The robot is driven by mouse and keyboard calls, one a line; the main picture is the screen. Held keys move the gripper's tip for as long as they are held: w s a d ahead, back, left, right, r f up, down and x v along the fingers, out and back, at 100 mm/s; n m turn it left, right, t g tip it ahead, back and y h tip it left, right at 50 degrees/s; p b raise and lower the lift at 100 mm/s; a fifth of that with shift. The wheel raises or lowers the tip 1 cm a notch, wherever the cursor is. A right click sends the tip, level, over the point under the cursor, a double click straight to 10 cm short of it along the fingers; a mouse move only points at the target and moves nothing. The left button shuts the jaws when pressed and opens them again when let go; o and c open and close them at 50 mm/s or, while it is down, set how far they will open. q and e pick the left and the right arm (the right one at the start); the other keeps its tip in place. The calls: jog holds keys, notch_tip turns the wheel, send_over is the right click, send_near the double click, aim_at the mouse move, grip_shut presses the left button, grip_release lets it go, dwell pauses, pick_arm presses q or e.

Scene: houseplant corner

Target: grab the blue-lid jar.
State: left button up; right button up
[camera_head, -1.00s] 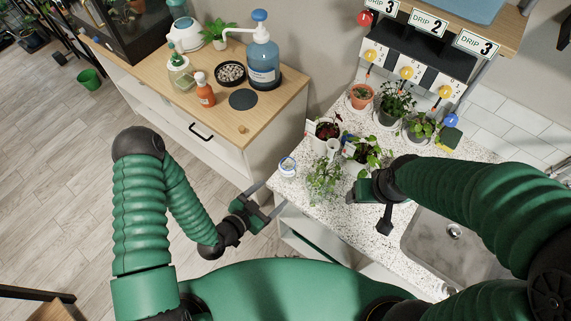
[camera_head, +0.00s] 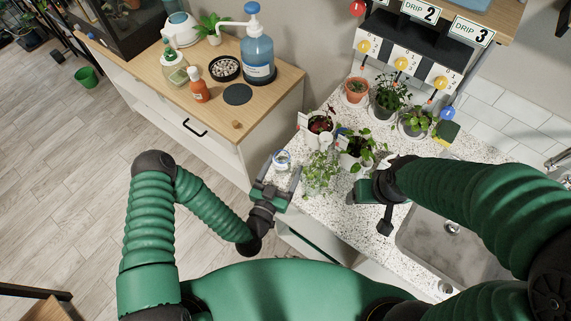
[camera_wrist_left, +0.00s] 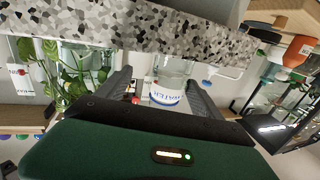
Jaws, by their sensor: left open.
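The small jar with a blue rim (camera_head: 282,158) stands at the left edge of the speckled counter (camera_head: 330,205). In the left wrist view the jar (camera_wrist_left: 168,88) is clear, with blue lettering on a white label, and shows between my two fingers. My left gripper (camera_head: 281,176) is open at the counter edge, its fingers pointing at the jar. I cannot tell whether they touch it. My right gripper (camera_head: 383,205) is over the counter, right of the leafy plants, and its jaws cannot be made out.
A trailing plant (camera_head: 320,172) stands close to the right of the jar, with a white pot plant (camera_head: 356,150) beyond. The sink (camera_head: 440,240) is at right. A wooden cabinet (camera_head: 205,115) with a blue pump bottle (camera_head: 258,58) stands at left.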

aim_at(283, 156)
pick_arm(q)
jog(key=w+b, duration=0.1)
jog(key=w+f+b, duration=0.1)
jog(key=shift+w+a+f, duration=0.3)
jog(key=shift+w+a, duration=0.05)
jog(key=shift+a, duration=0.05)
jog(key=shift+w+a+r, duration=0.1)
jog(key=shift+w+r, duration=0.1)
jog(key=shift+w, duration=0.45)
jog(key=shift+w+a, duration=0.1)
jog(key=shift+w, duration=0.3)
jog(key=shift+d+r, duration=0.1)
jog(key=shift+d, duration=0.45)
jog(key=shift+c, duration=0.7)
jog(key=shift+s+d, duration=0.1)
jog(key=shift+d, duration=0.3)
jog(key=c, duration=0.5)
jog(key=shift+c, duration=1.1)
jog(key=shift+a, duration=0.7)
jog(key=c, duration=0.8)
jog(key=shift+d, duration=0.15)
pick_arm(e)
jog(key=shift+a+f, duration=0.95)
jog(key=shift+a, duration=0.15)
